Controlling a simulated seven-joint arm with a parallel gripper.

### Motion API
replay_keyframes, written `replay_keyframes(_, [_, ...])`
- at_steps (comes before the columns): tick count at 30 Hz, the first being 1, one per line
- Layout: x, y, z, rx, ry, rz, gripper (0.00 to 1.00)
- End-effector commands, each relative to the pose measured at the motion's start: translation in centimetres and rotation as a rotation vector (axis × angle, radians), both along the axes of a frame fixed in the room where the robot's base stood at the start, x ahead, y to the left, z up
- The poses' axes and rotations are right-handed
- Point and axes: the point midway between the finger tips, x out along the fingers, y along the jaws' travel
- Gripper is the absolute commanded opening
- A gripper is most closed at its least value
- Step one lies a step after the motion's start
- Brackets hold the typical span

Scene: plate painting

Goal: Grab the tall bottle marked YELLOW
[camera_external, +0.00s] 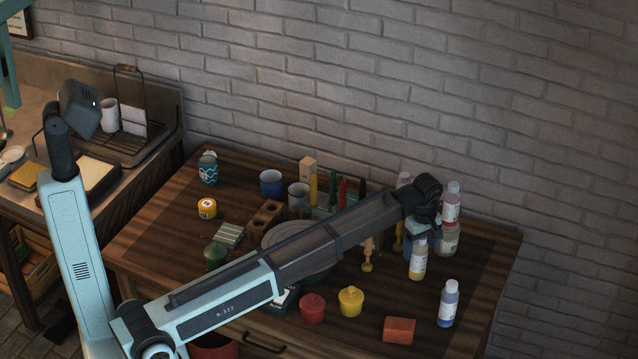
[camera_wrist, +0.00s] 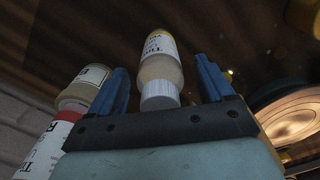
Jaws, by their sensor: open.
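The tall bottle with a yellow-banded label (camera_external: 418,262) stands upright on the table, just below my gripper (camera_external: 420,228) in the external view. In the wrist view, this pale bottle (camera_wrist: 160,72) with a white ribbed cap lies between the two blue fingers of my gripper (camera_wrist: 163,75). The fingers are open, one on each side, with visible gaps to the bottle. The label writing is too small to read surely. My wrist hides part of the bottle's surroundings in the external view.
A red-labelled bottle (camera_external: 451,205) and a squat jar (camera_external: 447,240) stand close to the right of my gripper. A blue bottle (camera_external: 448,303) stands nearer the front. A yellow pot (camera_external: 350,302), a red pot (camera_external: 312,308) and an orange block (camera_external: 399,330) sit in front.

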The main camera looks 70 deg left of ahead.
Motion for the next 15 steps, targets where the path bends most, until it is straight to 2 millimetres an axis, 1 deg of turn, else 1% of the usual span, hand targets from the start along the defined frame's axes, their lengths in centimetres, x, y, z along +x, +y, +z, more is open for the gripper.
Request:
replay_keyframes(3, [0.01,0.01,0.04,0.000,0.000,0.000,0.81])
replay_keyframes(15, [0.00,0.00,0.06,0.000,0.000,0.000,0.43])
